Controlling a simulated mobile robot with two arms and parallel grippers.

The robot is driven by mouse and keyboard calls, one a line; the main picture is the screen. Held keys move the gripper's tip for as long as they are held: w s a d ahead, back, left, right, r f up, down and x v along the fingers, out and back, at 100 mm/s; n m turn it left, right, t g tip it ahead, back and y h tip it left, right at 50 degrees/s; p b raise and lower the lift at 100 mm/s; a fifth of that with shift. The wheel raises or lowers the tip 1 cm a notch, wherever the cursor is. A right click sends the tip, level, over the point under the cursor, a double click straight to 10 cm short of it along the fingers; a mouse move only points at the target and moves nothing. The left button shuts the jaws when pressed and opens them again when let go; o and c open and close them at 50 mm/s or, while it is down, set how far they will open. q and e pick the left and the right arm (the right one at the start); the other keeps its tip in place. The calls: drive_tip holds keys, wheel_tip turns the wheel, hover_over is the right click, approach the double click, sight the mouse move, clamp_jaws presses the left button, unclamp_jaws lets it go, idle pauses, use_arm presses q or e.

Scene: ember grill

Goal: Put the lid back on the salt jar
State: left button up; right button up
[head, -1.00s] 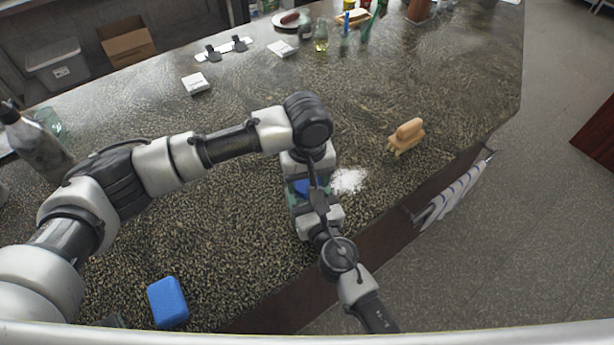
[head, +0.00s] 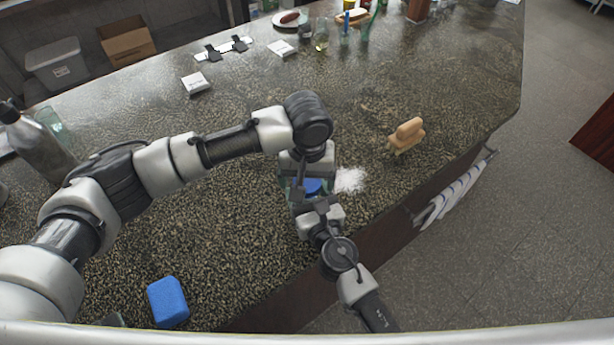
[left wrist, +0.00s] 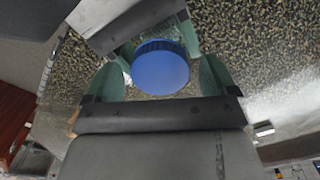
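The blue round lid (head: 312,186) shows between my two grippers near the counter's front edge. In the left wrist view the lid (left wrist: 160,70) faces the camera, with the green-padded fingers of my left gripper (left wrist: 160,82) spread on either side and a small gap to each. My right gripper (head: 306,195) reaches in from the front, close to the lid. Its fingers show beyond the lid in the left wrist view, but their hold is unclear. The salt jar's body is hidden by the lid and grippers, so I cannot tell how the lid sits on it.
Spilled white salt (head: 350,180) lies just right of the grippers. A wooden-coloured brush-like block (head: 407,135) stands further right. A blue sponge (head: 167,302) lies at the front left. A striped towel (head: 458,195) hangs at the counter's front edge. The counter's middle is mostly clear.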

use_arm(q)
drive_tip(key=shift+r, duration=2.3)
drive_tip(key=shift+c, duration=0.5)
drive_tip(key=shift+r+n, duration=1.7)
drive_tip(key=shift+r, duration=0.05)
drive_tip(key=shift+f, duration=0.15)
drive_tip(key=shift+f, duration=3.9)
drive_tip(key=shift+c, duration=0.4)
